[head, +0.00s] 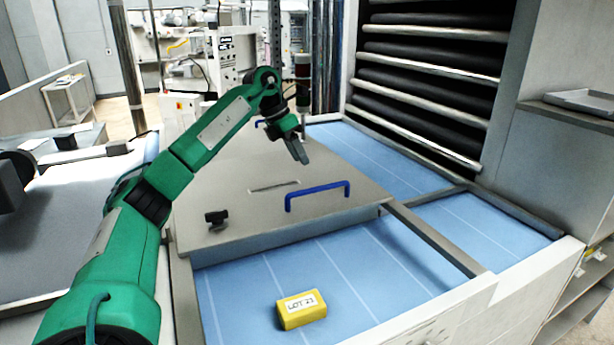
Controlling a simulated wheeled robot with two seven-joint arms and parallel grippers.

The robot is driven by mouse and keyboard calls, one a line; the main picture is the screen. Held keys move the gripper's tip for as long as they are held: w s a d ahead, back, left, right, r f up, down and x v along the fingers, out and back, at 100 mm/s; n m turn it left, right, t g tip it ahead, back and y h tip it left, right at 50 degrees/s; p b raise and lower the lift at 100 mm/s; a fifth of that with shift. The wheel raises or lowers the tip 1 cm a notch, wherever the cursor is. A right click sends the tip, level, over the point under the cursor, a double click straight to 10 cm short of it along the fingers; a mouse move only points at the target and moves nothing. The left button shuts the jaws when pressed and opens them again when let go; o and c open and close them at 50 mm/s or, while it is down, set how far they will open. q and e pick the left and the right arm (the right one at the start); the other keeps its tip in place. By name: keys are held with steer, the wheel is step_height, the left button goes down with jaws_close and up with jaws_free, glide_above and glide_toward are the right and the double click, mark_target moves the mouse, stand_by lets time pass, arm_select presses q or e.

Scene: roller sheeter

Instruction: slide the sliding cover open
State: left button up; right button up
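The sliding cover (250,207) is a flat grey panel over part of a blue-floored bed. A blue bar handle (318,194) stands on its right part, and a bit of a second blue handle (259,123) shows at its far edge, partly behind my arm. A black knob (215,218) sits at its near left corner. My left gripper (302,153) hangs above the cover, beyond the near blue handle and apart from it. Its fingers overlap in this view, so their opening is unclear; nothing shows in them. My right gripper is not in view.
A yellow block marked LOT 23 (301,309) lies on the blue floor in front of the cover. A grey rail (436,239) runs along the cover's right side. Black rollers (430,90) stand behind at the right. A shelf unit (575,110) bounds the far right.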

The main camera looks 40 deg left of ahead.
arm_select(q)
steer(key=shift+v, duration=2.35)
